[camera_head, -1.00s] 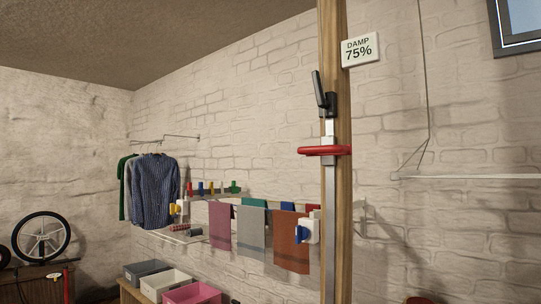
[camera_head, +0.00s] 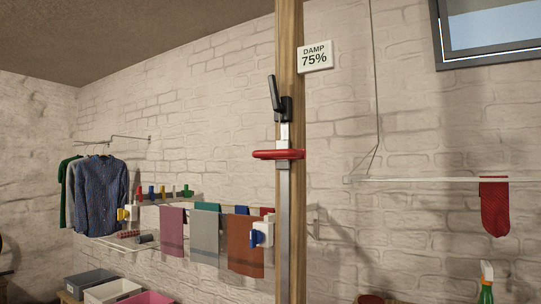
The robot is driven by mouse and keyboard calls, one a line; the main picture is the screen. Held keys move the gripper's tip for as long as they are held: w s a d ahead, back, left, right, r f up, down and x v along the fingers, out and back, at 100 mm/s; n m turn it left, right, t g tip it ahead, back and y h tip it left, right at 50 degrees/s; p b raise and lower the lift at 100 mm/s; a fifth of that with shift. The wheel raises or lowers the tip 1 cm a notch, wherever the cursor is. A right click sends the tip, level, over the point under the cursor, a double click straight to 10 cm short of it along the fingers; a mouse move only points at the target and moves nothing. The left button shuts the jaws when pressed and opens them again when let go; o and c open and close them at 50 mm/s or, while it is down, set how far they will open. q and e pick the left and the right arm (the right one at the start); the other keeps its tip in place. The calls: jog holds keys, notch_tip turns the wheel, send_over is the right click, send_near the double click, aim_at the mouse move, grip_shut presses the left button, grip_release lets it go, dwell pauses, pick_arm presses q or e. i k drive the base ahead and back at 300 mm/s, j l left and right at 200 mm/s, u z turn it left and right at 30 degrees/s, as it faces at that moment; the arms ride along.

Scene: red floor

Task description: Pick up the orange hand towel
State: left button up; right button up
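The orange-brown hand towel (camera_head: 244,248) hangs over a rail on the brick wall, left of the wooden post. It is the rightmost of the front towels, beside a grey towel (camera_head: 205,238) and a pink towel (camera_head: 172,232). A white device with a blue part (camera_head: 261,235) covers part of its right edge; I cannot tell whether they touch. Neither of my grippers can be seen in the head view.
A wooden post (camera_head: 291,170) with a red-handled metal bar (camera_head: 278,154) stands just right of the towels. Bins (camera_head: 108,291) sit below left. Shirts (camera_head: 98,195) hang at left. A red cloth (camera_head: 494,207) hangs on a line at right, above a spray bottle (camera_head: 487,280).

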aim_at(242, 259)
jog(key=z, duration=1.35)
jog(key=u, duration=1.55)
jog(key=z, duration=0.35)
jog(key=i+j+z, duration=0.2)
jog(key=j+z, duration=0.25)
jog(key=i+j+z, duration=0.15)
jog(key=z, duration=0.25)
jog(key=j, duration=0.1)
